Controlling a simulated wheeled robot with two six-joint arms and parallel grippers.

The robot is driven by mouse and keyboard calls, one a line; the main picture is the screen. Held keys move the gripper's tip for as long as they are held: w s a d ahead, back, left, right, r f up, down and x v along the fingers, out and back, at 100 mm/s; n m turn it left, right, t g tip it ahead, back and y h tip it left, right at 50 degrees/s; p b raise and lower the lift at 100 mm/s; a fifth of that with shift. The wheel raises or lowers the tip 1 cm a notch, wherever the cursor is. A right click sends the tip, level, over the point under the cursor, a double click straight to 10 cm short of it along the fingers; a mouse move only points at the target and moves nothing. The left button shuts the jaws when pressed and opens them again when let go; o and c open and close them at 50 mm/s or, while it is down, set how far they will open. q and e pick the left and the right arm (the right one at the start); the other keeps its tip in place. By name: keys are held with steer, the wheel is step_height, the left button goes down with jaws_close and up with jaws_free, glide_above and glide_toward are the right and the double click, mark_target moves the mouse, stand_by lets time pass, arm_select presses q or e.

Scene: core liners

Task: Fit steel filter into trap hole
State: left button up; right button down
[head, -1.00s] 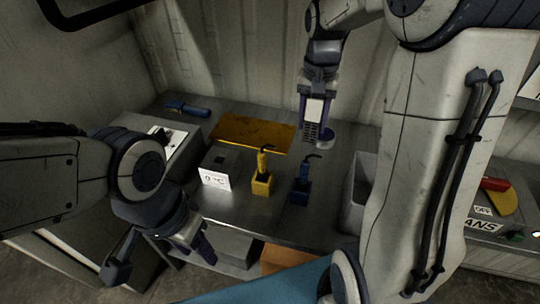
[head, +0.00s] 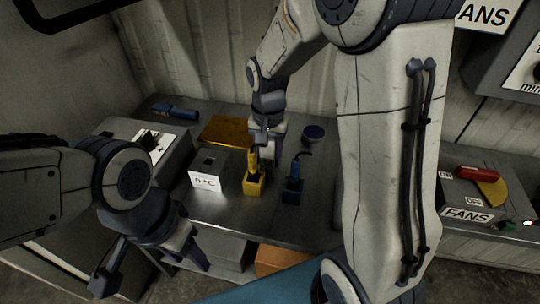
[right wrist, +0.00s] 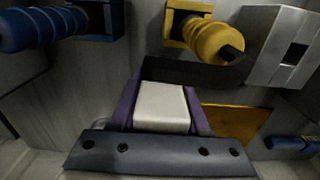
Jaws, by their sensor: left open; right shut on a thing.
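The trap is the light box marked "0 °C" (head: 208,182), with a dark square hole (head: 209,160) in its top. It also shows at the right of the right wrist view (right wrist: 285,45). My left gripper (head: 148,262) is open and empty at the table's front left.
A yellow tool (head: 254,184) and a blue tool (head: 292,194) stand in holders right of the box. An amber sheet (head: 228,130) lies at the back. A FANS switch box (head: 480,195) is right.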

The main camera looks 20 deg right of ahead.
steer(key=shift+f, duration=0.1)
steer(key=shift+c, duration=1.9)
jaws_free()
